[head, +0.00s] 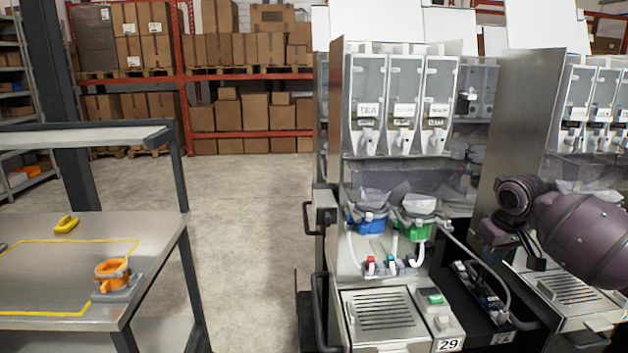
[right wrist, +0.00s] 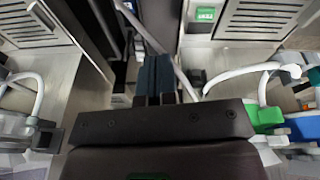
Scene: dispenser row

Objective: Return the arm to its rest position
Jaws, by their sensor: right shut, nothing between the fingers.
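My right arm (head: 585,235) comes in from the right, in front of the dispenser row. Its gripper (head: 537,262) hangs in front of the gap between the machine marked 29 and the machine to its right. In the right wrist view the two dark blue fingers (right wrist: 153,78) are together, with nothing held between them. The right gripper appears clear of the machines. My left arm and left gripper are not in view.
The machine marked 29 (head: 355,270) has blue (head: 370,225) and green (head: 417,232) valve parts and hoses. Another machine (head: 525,130) stands right. A metal cart (head: 150,240) at left holds an orange ring-shaped part (head: 111,271) and a yellow piece (head: 66,224). Open floor (head: 245,220) lies between.

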